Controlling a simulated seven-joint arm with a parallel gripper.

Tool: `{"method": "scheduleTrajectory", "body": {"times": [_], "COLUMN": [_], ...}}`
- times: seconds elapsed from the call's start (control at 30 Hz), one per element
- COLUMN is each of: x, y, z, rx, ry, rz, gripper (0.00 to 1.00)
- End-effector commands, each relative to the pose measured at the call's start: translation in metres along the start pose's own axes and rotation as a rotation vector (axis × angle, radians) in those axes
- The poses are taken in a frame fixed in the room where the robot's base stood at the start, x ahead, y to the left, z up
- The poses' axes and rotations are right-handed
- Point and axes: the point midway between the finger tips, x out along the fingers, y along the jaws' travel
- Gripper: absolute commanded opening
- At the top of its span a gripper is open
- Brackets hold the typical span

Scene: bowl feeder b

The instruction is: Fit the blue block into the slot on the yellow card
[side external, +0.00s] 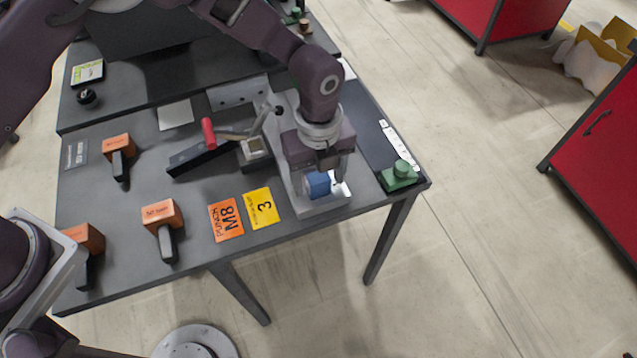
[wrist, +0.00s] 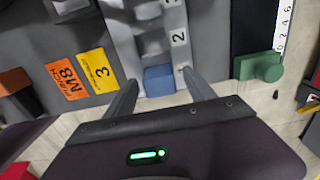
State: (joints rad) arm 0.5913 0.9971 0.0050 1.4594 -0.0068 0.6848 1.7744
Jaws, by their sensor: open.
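The blue block (side external: 318,184) sits at the near end of a grey numbered fixture. In the wrist view the block (wrist: 159,80) lies between the two fingers of my gripper (wrist: 161,78), beside a mark that looks like 1. The fingers are apart, with gaps showing at both sides of the block. In the side view my gripper (side external: 321,178) is low over the block and partly hides it. I see no slot in the card itself.
The grey fixture (wrist: 122,48) runs away from me, with a 2 marked farther along. An orange M8 card (side external: 226,220) lies left of the yellow one. A red-handled clamp (side external: 209,133) stands behind. A green piece (side external: 399,176) is at the right edge.

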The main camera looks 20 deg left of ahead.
Motion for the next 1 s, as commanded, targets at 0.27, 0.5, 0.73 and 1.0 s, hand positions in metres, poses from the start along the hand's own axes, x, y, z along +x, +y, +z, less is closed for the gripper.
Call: {"method": "scheduleTrajectory", "body": {"times": [0.27, 0.5, 0.73, 1.0], "x": [0.0, -0.001, -0.001, -0.055], "y": [0.0, 0.0, 0.0, -0.001], "z": [0.0, 0.0, 0.0, 0.001], "rx": [-0.001, -0.001, -0.002, -0.002], "ry": [0.0, 0.0, 0.0, -0.001], "rz": [0.0, 0.0, -0.001, -0.006], "gripper": [0.42, 0.0, 0.0, 0.0]}}
